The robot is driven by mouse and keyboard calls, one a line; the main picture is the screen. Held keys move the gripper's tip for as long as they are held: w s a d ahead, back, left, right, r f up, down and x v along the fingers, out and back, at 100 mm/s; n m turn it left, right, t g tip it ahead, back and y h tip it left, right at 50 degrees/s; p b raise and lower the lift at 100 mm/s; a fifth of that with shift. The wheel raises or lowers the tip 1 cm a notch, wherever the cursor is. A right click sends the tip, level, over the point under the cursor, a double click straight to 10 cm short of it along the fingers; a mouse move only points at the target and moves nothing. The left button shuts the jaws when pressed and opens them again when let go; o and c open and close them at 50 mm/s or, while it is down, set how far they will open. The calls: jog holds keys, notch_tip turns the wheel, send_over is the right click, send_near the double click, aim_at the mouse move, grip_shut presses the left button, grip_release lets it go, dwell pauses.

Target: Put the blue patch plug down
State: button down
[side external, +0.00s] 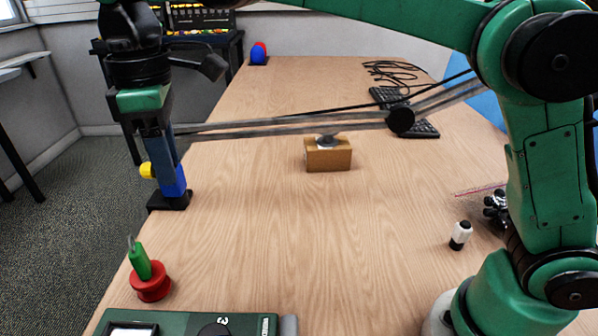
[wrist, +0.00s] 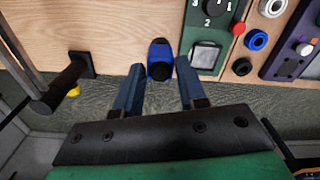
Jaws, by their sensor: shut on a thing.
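The blue patch plug (wrist: 160,58) is between the two fingers of my gripper (wrist: 159,82) in the wrist view. In the side view my gripper (side external: 168,165) points down at the left edge of the table, shut on the blue plug (side external: 174,182). A black foot (side external: 170,202) shows just below the plug in that view. I cannot tell whether the plug touches it or the table. A yellow piece (side external: 146,170) shows to the left of the fingers.
A green plug (side external: 140,262) stands on a red base (side external: 151,287) at the near left, beside a green meter (side external: 190,322). A wooden block (side external: 327,158) sits mid-table. A black-and-white piece (side external: 461,235) stands at right. A black stand (wrist: 72,78) is left of my fingers.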

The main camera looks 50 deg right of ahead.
notch_tip(320, 180, down, 18)
jog(key=shift+r, duration=0.1)
dwell(0.5)
jog(key=c, duration=0.5)
grip_release()
